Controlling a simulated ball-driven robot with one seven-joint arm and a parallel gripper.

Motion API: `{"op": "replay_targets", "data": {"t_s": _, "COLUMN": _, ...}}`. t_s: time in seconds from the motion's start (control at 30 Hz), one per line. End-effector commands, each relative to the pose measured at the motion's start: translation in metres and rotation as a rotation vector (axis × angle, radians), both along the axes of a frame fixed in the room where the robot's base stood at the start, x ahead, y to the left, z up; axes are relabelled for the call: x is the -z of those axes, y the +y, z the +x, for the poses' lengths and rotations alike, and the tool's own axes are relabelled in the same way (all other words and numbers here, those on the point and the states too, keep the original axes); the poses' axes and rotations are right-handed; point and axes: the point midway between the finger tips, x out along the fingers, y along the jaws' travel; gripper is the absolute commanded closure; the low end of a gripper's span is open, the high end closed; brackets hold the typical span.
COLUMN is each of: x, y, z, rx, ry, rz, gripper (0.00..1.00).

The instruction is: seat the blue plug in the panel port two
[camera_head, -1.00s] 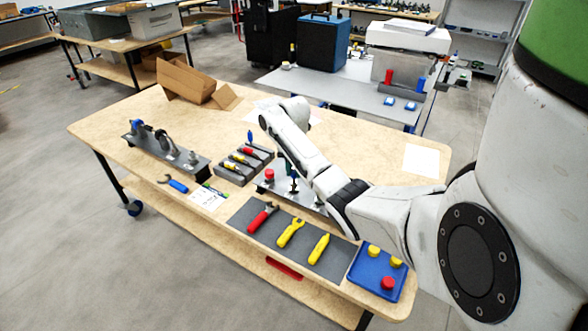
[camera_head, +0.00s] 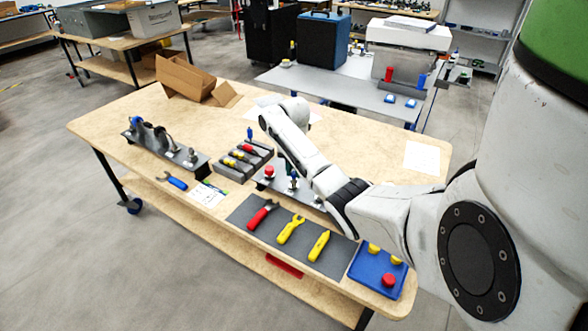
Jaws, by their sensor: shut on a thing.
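The panel (camera_head: 262,184), a grey plate, lies near the middle of the table. It carries a red button (camera_head: 269,172) and small pale fittings. My white arm reaches over it from the right, and its forearm covers the right part of the panel. My gripper (camera_head: 288,167) is mostly hidden behind the forearm; only a small dark part shows over the panel. A small blue piece there, seemingly the blue plug (camera_head: 292,173), is upright and shut in the jaws. Port two cannot be picked out, and whether the plug touches it cannot be told.
A tool rack (camera_head: 243,161) stands just left of the panel. A dark fixture (camera_head: 165,150) with cylinders is farther left. A grey mat (camera_head: 270,238) with hand tools and a blue tray (camera_head: 366,278) lie in front. A cardboard box (camera_head: 185,80) is at the back.

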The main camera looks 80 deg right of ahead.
Motion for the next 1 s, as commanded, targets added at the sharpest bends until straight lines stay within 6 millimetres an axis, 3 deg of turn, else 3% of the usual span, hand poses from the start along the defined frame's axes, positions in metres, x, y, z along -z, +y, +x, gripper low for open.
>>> {"op": "replay_targets", "data": {"t_s": 0.2, "x": 0.006, "y": 0.0, "z": 0.0, "rx": 0.0, "ry": 0.0, "rz": 0.0, "gripper": 1.0}}
{"op": "replay_targets", "data": {"t_s": 0.23, "x": 0.005, "y": 0.0, "z": 0.0, "rx": 0.0, "ry": -0.001, "rz": 0.0, "gripper": 0.76}}
{"op": "replay_targets", "data": {"t_s": 0.53, "x": 0.005, "y": 0.0, "z": 0.0, "rx": 0.0, "ry": 0.0, "rz": 0.0, "gripper": 0.48}}
{"op": "replay_targets", "data": {"t_s": 0.83, "x": 0.002, "y": 0.0, "z": 0.0, "rx": 0.0, "ry": -0.001, "rz": 0.0, "gripper": 0.48}}
{"op": "replay_targets", "data": {"t_s": 1.0, "x": -0.019, "y": -0.001, "z": 0.001, "rx": 0.0, "ry": -0.004, "rz": -0.003, "gripper": 0.48}}
